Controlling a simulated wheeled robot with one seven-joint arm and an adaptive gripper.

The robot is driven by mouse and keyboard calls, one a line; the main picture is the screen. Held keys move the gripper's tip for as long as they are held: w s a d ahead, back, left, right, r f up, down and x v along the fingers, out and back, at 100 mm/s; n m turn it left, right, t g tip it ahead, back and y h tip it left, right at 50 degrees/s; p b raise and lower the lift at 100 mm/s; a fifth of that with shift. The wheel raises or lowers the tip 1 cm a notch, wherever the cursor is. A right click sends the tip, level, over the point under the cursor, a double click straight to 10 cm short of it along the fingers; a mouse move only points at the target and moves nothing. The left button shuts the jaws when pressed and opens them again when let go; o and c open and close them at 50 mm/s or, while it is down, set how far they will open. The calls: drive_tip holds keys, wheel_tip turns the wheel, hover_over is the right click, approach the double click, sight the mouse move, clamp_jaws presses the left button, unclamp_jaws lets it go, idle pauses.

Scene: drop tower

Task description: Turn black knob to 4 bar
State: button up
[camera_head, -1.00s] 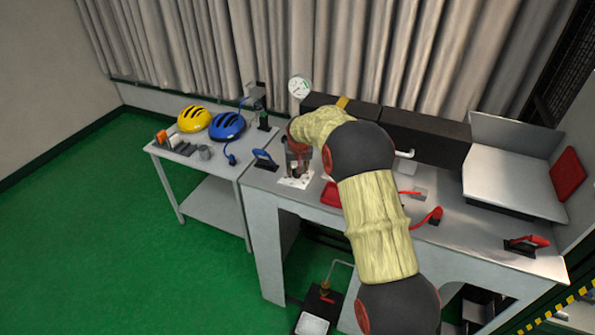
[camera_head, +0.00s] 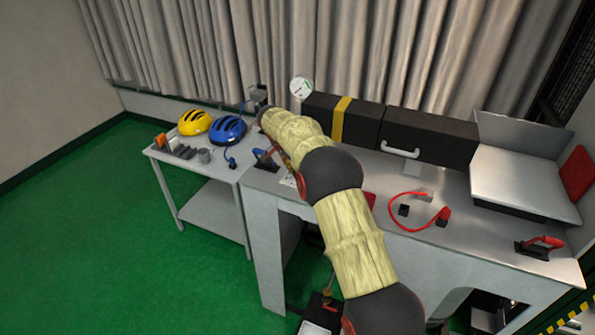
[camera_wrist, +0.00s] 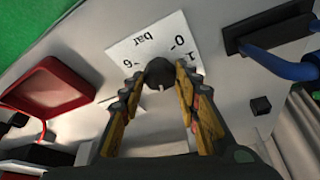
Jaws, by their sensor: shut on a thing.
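The black knob (camera_wrist: 159,70) sits at the edge of a white scale plate (camera_wrist: 150,40) in the wrist view. The plate carries "bar" and the figures 0, 1 and 6, seen upside down. My gripper (camera_wrist: 156,79) has its two fingers on either side of the knob and is shut on it. I cannot tell which figure the knob points to. In the head view my arm hides the gripper and knob; only a bit of the plate (camera_head: 288,181) shows. A round white gauge (camera_head: 301,88) stands behind; its reading is too small to make out.
A red tray (camera_wrist: 50,90) lies left of the gripper in the wrist view. A black-based holder with a blue handle (camera_wrist: 287,66) and a small black block (camera_wrist: 261,105) are to the right. Blue (camera_head: 227,128) and yellow (camera_head: 194,121) helmets sit on the side table.

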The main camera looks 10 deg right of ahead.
drive_tip(key=shift+w+a+m+g+h+p, duration=0.15)
drive_tip(key=shift+m+g+p, duration=0.25)
drive_tip(key=shift+m, duration=0.7)
drive_tip(key=shift+d+m+g+h+p, duration=0.15)
drive_tip(key=shift+m+g+p, duration=0.25)
drive_tip(key=shift+m, duration=0.7)
drive_tip(key=shift+a, duration=0.1)
drive_tip(key=o, duration=1)
drive_tip(key=shift+o, duration=0.7)
drive_tip(key=v, duration=1.2)
